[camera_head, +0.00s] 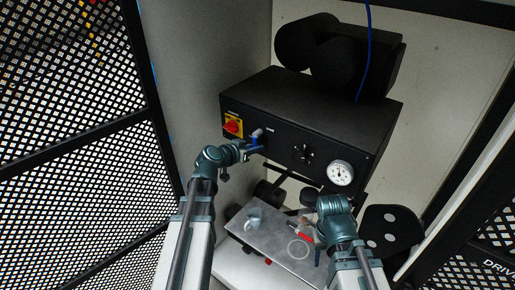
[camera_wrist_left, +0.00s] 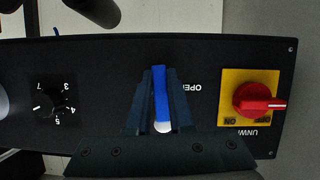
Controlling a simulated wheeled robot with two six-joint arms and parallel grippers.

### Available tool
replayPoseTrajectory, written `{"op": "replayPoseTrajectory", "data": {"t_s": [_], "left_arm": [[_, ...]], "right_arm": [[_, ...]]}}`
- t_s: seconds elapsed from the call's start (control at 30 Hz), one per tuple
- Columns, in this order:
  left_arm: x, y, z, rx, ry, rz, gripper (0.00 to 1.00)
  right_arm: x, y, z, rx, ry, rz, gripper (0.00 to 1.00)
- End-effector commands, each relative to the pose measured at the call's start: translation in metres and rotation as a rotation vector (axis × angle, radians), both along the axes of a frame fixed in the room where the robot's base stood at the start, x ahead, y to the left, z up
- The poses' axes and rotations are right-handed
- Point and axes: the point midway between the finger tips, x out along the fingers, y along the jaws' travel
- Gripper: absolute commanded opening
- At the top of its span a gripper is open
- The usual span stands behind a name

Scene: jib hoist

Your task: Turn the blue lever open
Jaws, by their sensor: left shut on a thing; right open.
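The blue lever (camera_wrist_left: 160,88) is on the front of a black control box, between the two dark fingers of my left gripper (camera_wrist_left: 160,105) in the left wrist view. The fingers are closed on it, and a pale round end shows at its base. The lever lies along the fingers, beside upside-down lettering that reads "OPEN". In the head view my left gripper (camera_head: 252,149) is against the upper left of the panel and mostly hides the blue lever (camera_head: 254,141). My right gripper (camera_head: 322,240) is low over the metal plate, open; its fingertips are hard to make out.
The black box (camera_head: 350,112) carries a red knob on a yellow plate (camera_head: 232,125), a black dial (camera_head: 303,152) and a round gauge (camera_head: 340,173). The metal plate (camera_head: 270,238) below holds small loose parts. Perforated panels (camera_head: 70,130) close off the left side.

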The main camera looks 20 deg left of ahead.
Motion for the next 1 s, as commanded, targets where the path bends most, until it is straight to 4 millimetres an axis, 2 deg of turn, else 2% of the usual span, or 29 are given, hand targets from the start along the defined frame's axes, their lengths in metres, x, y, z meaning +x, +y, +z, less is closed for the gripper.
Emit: {"op": "replayPoseTrajectory", "data": {"t_s": [0.3, 0.8, 0.83, 1.0], "left_arm": [[0.0002, 0.0038, -0.0011, 0.093, -0.029, -0.003, 0.0], [0.0007, 0.0046, -0.0009, 0.108, -0.034, -0.003, 0.0], [0.0008, 0.0046, -0.0009, 0.108, -0.035, -0.003, 0.22], [0.001, 0.0047, -0.0006, 0.106, -0.035, -0.002, 0.5]], "right_arm": [[0.0, 0.0, 0.0002, 0.0, 0.0, 0.0, 0.5], [0.0, 0.0, 0.0003, 0.0, 0.0, 0.0, 0.5], [0.0, 0.0, 0.0003, 0.0, 0.0, 0.0, 0.5], [0.0, 0.0, 0.0003, 0.0, 0.0, 0.0, 0.5]]}}
